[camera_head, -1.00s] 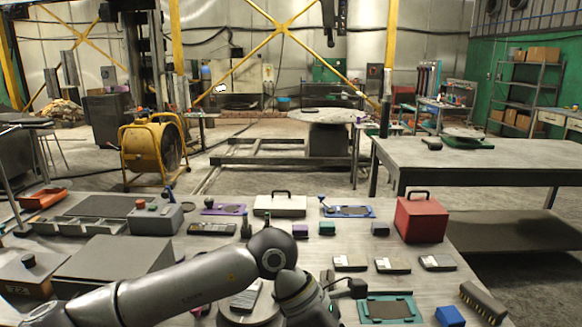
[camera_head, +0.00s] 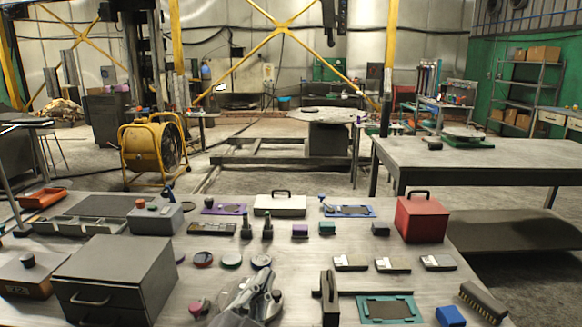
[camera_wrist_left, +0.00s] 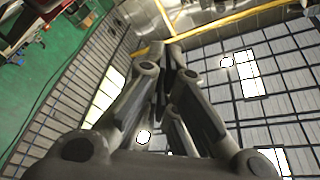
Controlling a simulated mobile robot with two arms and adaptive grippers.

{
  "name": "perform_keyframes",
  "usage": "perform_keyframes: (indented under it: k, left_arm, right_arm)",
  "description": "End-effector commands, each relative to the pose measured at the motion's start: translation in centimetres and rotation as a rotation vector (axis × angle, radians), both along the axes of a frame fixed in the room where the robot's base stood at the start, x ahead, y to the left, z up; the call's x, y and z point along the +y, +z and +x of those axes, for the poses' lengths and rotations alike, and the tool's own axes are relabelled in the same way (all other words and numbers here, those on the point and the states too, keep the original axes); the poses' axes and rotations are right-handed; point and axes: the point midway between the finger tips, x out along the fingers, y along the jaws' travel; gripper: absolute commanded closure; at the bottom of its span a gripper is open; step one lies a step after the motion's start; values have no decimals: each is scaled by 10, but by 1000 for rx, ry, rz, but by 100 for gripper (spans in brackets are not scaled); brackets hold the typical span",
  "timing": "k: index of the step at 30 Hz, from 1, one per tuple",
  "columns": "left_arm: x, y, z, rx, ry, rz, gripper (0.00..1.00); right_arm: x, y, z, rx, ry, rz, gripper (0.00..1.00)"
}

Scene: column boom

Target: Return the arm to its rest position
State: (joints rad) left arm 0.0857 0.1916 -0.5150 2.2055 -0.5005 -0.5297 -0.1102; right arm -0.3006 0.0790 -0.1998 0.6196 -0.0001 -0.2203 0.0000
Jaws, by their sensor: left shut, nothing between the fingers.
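My left gripper (camera_head: 264,279) shows at the bottom middle of the head view, low over the near edge of the workbench (camera_head: 205,285). Its fingers point up and away in the picture. In the left wrist view the two dark fingers (camera_wrist_left: 167,52) come together at their tips with nothing between them. Behind them that view shows walls, bright lights and a yellow beam, not the bench top. The rest of my left arm is out of the head view. My right gripper is not in view.
Near the gripper are a grey drawer box (camera_head: 115,275) at left, round discs (camera_head: 231,262) behind, and a dark upright tool (camera_head: 329,300) and teal tray (camera_head: 362,309) at right. A red box (camera_head: 421,219) stands at the far right. A second table (camera_head: 480,160) is beyond.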

Motion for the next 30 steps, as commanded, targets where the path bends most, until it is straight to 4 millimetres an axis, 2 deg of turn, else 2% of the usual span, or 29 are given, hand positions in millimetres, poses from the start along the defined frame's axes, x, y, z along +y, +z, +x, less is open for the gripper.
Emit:
perform_keyframes:
  k: [1, 4, 6, 9, 12, 16, 21, 23, 24, 30]
  left_arm:
    - [21, -35, -5, 140, 55, -47, 100]
    - [58, -100, -24, 402, 156, -127, 100]
    - [81, -143, -47, 579, 222, -174, 100]
    - [106, -196, -90, 818, 309, -229, 100]
    - [122, -235, -135, 1015, 375, -266, 100]
    - [136, -267, -190, 1222, 444, -296, 100]
    - [148, -291, -256, 1446, 516, -319, 100]
    - [150, -298, -274, 1511, 536, -323, 100]
    - [149, -310, -267, 1505, 533, -319, 100]
    - [147, -363, -256, 1522, 536, -310, 100]
  right_arm:
    - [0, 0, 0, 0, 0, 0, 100]
    - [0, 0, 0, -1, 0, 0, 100]
    - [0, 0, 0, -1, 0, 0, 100]
    - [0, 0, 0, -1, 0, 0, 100]
    - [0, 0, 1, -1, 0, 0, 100]
    - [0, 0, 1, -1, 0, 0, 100]
    - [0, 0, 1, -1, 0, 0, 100]
    - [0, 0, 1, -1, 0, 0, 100]
    - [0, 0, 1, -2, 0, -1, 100]
    - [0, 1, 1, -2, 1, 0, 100]
